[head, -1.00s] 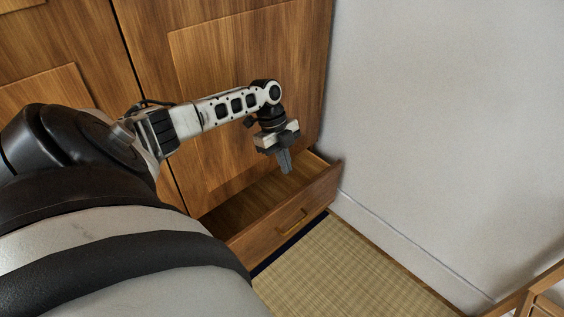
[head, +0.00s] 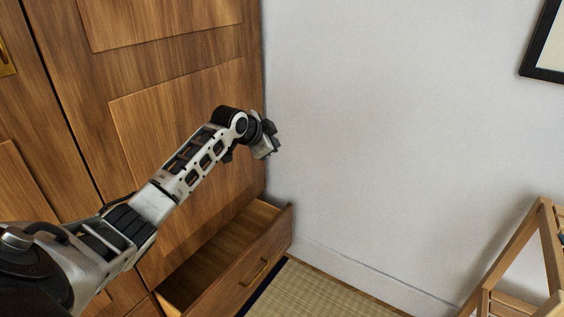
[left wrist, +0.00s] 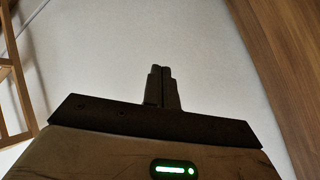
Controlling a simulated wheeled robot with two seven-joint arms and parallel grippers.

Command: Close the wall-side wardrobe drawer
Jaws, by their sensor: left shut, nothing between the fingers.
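The wall-side wardrobe drawer (head: 240,262) is at the bottom of the wooden wardrobe (head: 185,140), beside the white wall. It stands pulled out, and its empty inside shows. Its brass handle (head: 255,272) is on the front panel. My left gripper (head: 274,146) is up in the air above the drawer, close to the wall in the picture, and touches nothing that I can see. In the left wrist view its fingers (left wrist: 162,72) are together and empty, with the pale wall behind. My right gripper is not in view.
The white wall (head: 390,130) rises right of the drawer. A tatami mat (head: 320,292) covers the floor in front of it. A wooden rack (head: 535,250) stands at the lower right, and a dark-framed picture (head: 545,50) hangs at the upper right.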

